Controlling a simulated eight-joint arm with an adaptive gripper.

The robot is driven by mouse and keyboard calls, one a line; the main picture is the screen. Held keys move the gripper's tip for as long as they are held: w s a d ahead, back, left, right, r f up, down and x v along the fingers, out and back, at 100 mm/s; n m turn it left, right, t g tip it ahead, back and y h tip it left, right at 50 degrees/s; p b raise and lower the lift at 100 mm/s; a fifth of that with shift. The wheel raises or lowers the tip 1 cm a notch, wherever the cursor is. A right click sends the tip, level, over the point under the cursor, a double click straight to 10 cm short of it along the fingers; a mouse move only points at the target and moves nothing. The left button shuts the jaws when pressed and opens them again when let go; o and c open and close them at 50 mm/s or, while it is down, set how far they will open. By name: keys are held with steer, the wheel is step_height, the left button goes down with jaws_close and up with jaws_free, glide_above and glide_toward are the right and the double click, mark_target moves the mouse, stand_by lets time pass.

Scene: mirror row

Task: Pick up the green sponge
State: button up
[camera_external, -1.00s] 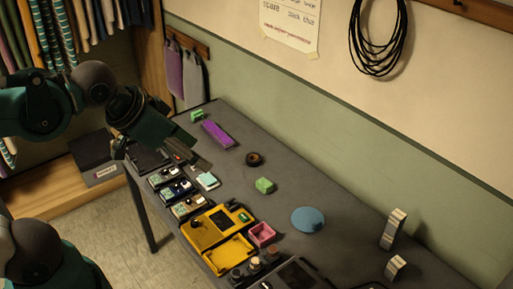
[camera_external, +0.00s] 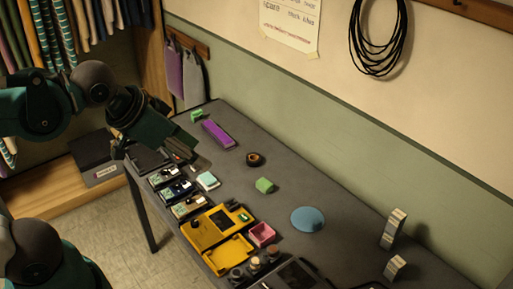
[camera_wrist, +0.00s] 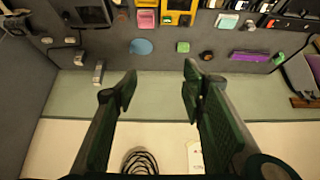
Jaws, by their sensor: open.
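A small green block (camera_external: 264,186) that looks like the sponge lies on the middle of the dark grey table (camera_external: 300,190). It also shows in the wrist view (camera_wrist: 183,47), above and beyond the fingertips. A second green item (camera_external: 197,116) sits at the table's far left end, by a purple bar; it also shows at the right of the wrist view (camera_wrist: 279,58). I cannot tell its kind. My gripper (camera_wrist: 160,80) is open and empty, its two fingers spread. In the external view it is above the left part of the table, apart from both green items.
A dark ring (camera_external: 255,159) and a blue disc (camera_external: 308,220) flank the green block. Yellow trays (camera_external: 231,252), a pink box (camera_external: 262,234) and several small devices line the front edge. Pale upright blocks (camera_external: 394,229) stand at right. A wall runs along the back.

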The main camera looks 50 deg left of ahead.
steer(key=shift+w, duration=0.1)
stand_by(0.3)
steer(key=n+g+b, duration=0.3)
steer(key=n+g, duration=0.4)
steer(key=n, duration=1.2)
glide_above(264, 182)
steer(key=f, duration=2.6)
steer(key=shift+s+d+f, duration=0.15)
steer(key=shift+s, duration=0.05)
steer(key=shift+w+f, duration=0.2)
steer(key=shift+f, duration=0.45)
steer(key=shift+f, duration=0.15)
steer(key=shift+f+b, duration=0.3)
steer(key=shift+f, duration=0.85)
